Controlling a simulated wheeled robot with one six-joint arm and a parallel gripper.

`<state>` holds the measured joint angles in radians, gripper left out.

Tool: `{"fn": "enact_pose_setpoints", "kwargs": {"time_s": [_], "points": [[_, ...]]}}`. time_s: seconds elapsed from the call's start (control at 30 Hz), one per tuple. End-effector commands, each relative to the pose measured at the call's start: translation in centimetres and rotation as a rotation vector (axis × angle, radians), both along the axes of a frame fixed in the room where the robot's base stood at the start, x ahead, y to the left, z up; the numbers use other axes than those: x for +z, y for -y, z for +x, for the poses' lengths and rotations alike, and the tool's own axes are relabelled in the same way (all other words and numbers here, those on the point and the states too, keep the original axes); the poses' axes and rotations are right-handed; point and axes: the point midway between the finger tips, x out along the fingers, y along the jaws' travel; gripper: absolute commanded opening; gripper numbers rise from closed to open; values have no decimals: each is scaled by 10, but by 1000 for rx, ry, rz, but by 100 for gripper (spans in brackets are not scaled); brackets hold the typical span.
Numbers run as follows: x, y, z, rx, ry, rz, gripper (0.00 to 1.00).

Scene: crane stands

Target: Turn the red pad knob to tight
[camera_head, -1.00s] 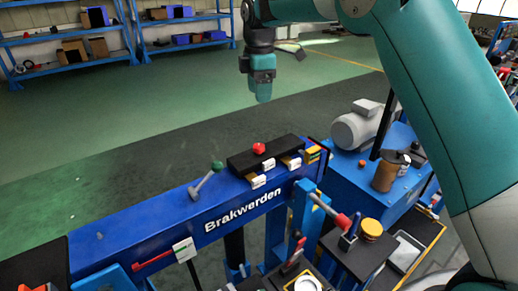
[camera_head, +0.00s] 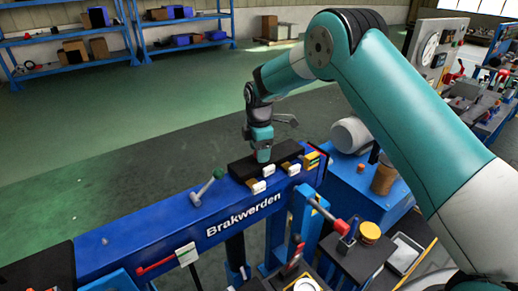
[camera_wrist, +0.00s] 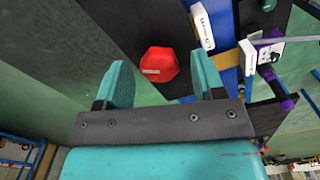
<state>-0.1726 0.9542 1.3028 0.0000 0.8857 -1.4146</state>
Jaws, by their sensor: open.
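The red pad knob (camera_wrist: 160,64) shows in the wrist view as a faceted red knob with a small pale label, on a black pad (camera_wrist: 130,25). My gripper (camera_wrist: 163,82) is open, with one teal finger on each side of the knob's near side. The knob appears just ahead of the fingertips; I cannot tell whether they touch it. In the head view my gripper (camera_head: 263,156) points down over the black block (camera_head: 240,170) on the blue beam, and it hides the knob there.
White-labelled tags (camera_head: 259,187) sit along the block's front edge. A lever with a green ball (camera_head: 218,174) stands to the left on the blue beam (camera_head: 130,238). A grey motor (camera_head: 350,135) and a brown cylinder (camera_head: 384,179) are to the right.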

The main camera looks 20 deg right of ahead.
Motion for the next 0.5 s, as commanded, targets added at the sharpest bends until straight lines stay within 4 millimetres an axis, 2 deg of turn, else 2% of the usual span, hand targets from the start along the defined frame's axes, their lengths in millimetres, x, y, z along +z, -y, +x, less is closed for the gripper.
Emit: {"fn": "enact_pose_setpoints", "kwargs": {"time_s": [0.13,0.37,0.4,0.5], "points": [[-7,0,0,0,0,0,63],[-8,0,0,0,1,0,63],[-8,0,0,0,1,0,60],[-8,0,0,0,1,0,37]]}}
